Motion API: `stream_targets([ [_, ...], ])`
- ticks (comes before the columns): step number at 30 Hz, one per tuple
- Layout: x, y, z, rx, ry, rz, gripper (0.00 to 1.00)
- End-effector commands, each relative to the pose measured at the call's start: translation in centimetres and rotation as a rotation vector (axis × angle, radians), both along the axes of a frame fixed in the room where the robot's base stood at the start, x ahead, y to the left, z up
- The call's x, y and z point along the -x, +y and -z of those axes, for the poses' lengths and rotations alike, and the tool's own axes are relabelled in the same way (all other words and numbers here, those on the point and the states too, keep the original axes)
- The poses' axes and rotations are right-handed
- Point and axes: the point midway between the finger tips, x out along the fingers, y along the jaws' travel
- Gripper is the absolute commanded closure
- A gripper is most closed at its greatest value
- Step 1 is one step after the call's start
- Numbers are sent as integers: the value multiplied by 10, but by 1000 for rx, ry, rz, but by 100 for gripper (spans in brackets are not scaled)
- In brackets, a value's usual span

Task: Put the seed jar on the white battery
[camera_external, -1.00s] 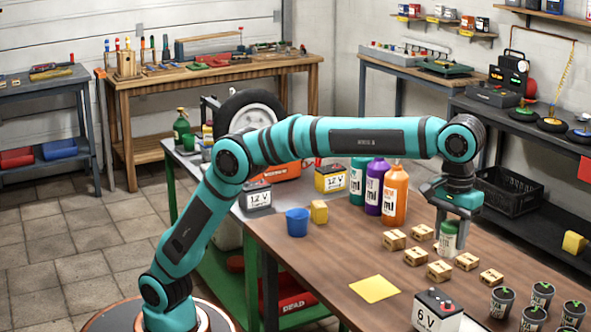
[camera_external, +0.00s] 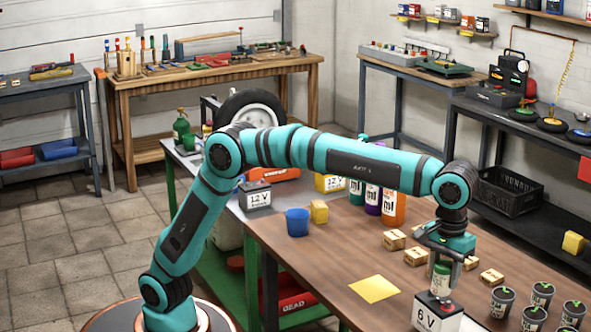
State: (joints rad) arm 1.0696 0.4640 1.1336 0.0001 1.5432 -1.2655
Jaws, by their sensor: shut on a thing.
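The seed jar (camera_external: 441,281) is a small white jar with a green lid and a green label. My gripper (camera_external: 444,262) points down and is shut on it near its top. The jar is upright at the near part of the wooden table. The white battery (camera_external: 430,317), marked 6 V with a dark top, stands at the table's front edge. The jar's base is directly over or at the battery's top in the picture. I cannot tell whether they touch.
Several small cardboard boxes (camera_external: 416,257) lie around the gripper. A yellow sheet (camera_external: 374,288) lies to the left. Tall bottles (camera_external: 392,207), a blue cup (camera_external: 297,222) and a 12 V battery (camera_external: 257,198) stand farther back.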

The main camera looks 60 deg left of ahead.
Motion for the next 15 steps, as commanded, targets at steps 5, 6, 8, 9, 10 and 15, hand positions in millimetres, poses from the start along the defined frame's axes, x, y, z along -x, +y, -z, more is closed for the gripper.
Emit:
stream_targets([
  [5, 0, 0, 0, 0, 0, 0, 82],
  [6, 0, 0, 1, 0, 0, 0, 82],
  [8, 0, 0, 3, 0, 0, 0, 82],
  [9, 0, 0, 4, 0, 0, 0, 82],
  [10, 0, 0, 4, 0, 0, 0, 82],
  [15, 0, 0, 9, -1, 0, 0, 82],
])
